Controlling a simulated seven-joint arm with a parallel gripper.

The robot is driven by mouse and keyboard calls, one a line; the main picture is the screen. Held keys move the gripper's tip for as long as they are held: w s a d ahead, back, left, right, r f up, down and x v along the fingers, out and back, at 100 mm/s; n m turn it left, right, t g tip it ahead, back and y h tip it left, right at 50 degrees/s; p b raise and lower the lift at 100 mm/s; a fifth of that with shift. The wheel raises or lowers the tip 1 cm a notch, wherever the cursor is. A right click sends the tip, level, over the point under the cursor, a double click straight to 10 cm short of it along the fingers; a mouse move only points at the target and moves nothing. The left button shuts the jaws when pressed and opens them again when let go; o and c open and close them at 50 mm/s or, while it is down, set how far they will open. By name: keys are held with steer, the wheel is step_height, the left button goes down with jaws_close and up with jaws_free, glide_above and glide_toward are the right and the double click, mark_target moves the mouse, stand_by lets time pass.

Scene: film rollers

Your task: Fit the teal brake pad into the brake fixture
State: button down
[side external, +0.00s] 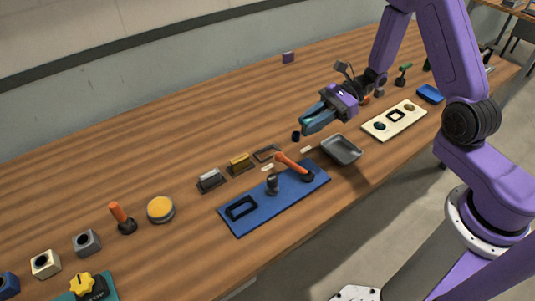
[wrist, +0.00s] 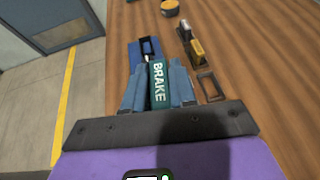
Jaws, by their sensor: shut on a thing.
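My gripper (side external: 316,121) is shut on the teal brake pad (wrist: 158,84), which has BRAKE in white letters facing the wrist camera. In the side view it is held above the table, behind the grey tray; the pad's teal edge (side external: 320,124) shows between the fingers. The blue board (side external: 248,218) lies to the left, apart from the pad. It carries a black rectangular frame (side external: 240,208), a grey knob (side external: 272,184) and an orange lever (side external: 294,166). I take this board as the brake fixture, but no label on it is readable. In the wrist view the pad and fingers partly hide the board (wrist: 135,53).
A grey tray (side external: 341,149) and a cream board (side external: 394,120) stand right of the blue board. White and gold holders (side external: 211,180) (side external: 241,164) and a flat dark frame (side external: 267,153) lie behind it. A yellow button (side external: 160,209) is further left. The table behind is mostly clear.

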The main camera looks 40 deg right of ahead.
steer(key=shift+s+a+f+n+g, duration=0.2)
steer(key=shift+s+a+n+g, duration=0.3)
steer(key=shift+s, duration=0.25)
steer(key=shift+s+a+f+n+g, duration=0.15)
steer(key=shift+s+a+n+g, duration=0.2)
steer(key=shift+s+a, duration=0.3)
steer(key=w+a+f, duration=0.1)
steer(key=w+f, duration=0.2)
steer(key=w, duration=0.1)
steer(key=w+a+f, duration=0.1)
steer(key=w+f, duration=0.2)
steer(key=w, duration=0.1)
steer(key=w+a+f, duration=0.1)
steer(key=w+f, duration=0.2)
steer(key=w, duration=0.1)
steer(key=shift+w+a+f, duration=0.1)
steer(key=shift+w+a, duration=0.25)
steer(key=shift+w, duration=0.05)
steer(key=shift+w+f, duration=0.25)
steer(key=shift+f, duration=1.45)
steer(key=shift+f, duration=0.15)
